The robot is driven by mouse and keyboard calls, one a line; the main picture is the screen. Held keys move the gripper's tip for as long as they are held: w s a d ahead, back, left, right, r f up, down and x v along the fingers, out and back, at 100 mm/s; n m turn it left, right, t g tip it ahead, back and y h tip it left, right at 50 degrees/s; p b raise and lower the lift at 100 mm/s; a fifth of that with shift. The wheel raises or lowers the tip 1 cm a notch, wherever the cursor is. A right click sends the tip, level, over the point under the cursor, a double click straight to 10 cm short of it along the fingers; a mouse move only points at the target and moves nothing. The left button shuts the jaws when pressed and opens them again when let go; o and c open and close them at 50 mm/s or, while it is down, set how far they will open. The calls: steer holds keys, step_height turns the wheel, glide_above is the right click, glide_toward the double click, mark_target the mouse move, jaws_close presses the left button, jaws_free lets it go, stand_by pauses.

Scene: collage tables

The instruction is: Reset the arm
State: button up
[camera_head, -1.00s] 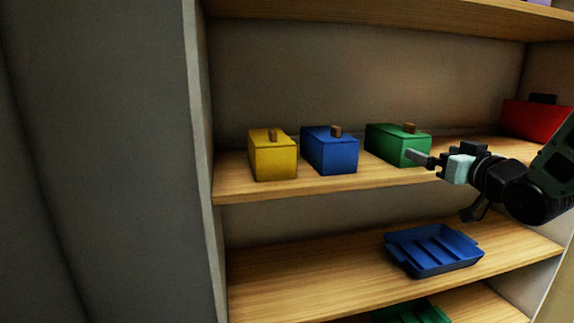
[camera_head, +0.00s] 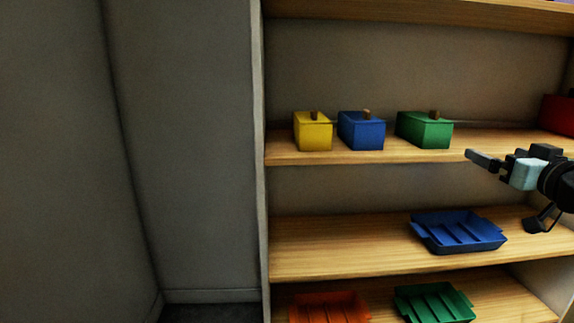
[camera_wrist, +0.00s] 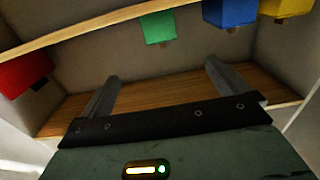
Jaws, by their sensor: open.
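My gripper (camera_head: 484,160) is at the right in the head view, in front of the shelf unit and to the right of the green box. It is open and empty; in the wrist view its two fingers (camera_wrist: 158,85) stand wide apart with nothing between them. The wrist view appears upside down, with boxes hanging from the top. My arm runs off the right edge of the head view, so most of it is hidden.
On the upper shelf (camera_head: 285,157) stand a yellow box (camera_head: 313,133), a blue box (camera_head: 361,133), a green box (camera_head: 425,132) and a red box (camera_head: 558,116). Below are a blue tray (camera_head: 458,232), an orange tray (camera_head: 328,308) and a green tray (camera_head: 434,304). A grey wall (camera_head: 190,150) is left.

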steer(key=s+a+f+n+g+y, duration=0.1)
steer(key=s+a+f+g, duration=0.25)
steer(key=a+f, duration=0.45)
steer(key=s+a+f+n+g+y, duration=0.15)
steer(key=a+f+g, duration=0.3)
steer(key=a, duration=0.65)
steer(key=s+a+f+n+g+h, duration=0.1)
steer(key=s+a+n+g, duration=0.15)
steer(key=s, duration=0.45)
steer(key=s+a+f+n+g+h, duration=0.15)
steer(key=s+a+g, duration=0.25)
steer(key=s, duration=0.4)
steer(key=s+a+f+n+g, duration=0.1)
steer(key=s+a+f+g, duration=0.2)
steer(key=s, duration=0.4)
step_height(320, 180, up, 26)
steer(key=s+p, duration=0.1)
steer(key=p, duration=2.3)
steer(key=shift+s+a+f+p, duration=0.15)
steer(key=shift+s+a+p, duration=0.1)
steer(key=shift+a+p, duration=0.1)
steer(key=shift+g, duration=0.25)
